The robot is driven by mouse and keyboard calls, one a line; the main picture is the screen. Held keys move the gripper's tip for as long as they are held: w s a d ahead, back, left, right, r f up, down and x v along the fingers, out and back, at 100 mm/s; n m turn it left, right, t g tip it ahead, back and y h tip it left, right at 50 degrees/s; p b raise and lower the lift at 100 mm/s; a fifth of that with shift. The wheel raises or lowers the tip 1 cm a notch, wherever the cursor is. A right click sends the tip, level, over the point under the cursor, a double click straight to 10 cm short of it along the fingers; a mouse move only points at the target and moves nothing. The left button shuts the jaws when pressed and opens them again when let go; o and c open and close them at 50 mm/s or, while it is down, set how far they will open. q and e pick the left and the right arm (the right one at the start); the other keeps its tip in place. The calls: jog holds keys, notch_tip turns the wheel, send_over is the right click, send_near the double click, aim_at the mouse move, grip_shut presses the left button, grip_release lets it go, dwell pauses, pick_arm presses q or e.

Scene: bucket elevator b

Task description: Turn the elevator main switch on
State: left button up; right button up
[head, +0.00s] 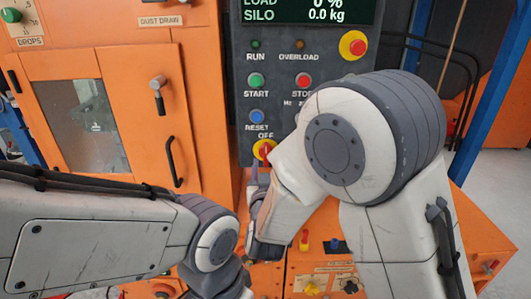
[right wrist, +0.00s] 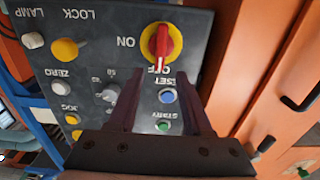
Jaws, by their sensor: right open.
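The main switch (head: 265,149) is a red handle on a yellow disc at the lower edge of the dark control panel. In the head view its handle stands about upright, below the OFF label. In the right wrist view, which is upside down, the switch (right wrist: 161,44) shows whole, with the handle in line with OFF and ON off to the left. My right gripper (right wrist: 160,82) is open and empty, its fingertips short of the switch and apart from it. In the head view my right arm hides most of that gripper (head: 260,182). My left gripper is not clearly visible.
Start (head: 256,81) and reset (head: 256,116) buttons sit above the switch, with a red emergency button (head: 353,45) higher up. The orange cabinet door (head: 130,120) with black handles stands left. A lower orange box (head: 325,270) with small knobs lies beneath.

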aim_at(266, 151)
jog(key=w+p, duration=0.1)
jog(key=w, duration=0.5)
grip_shut()
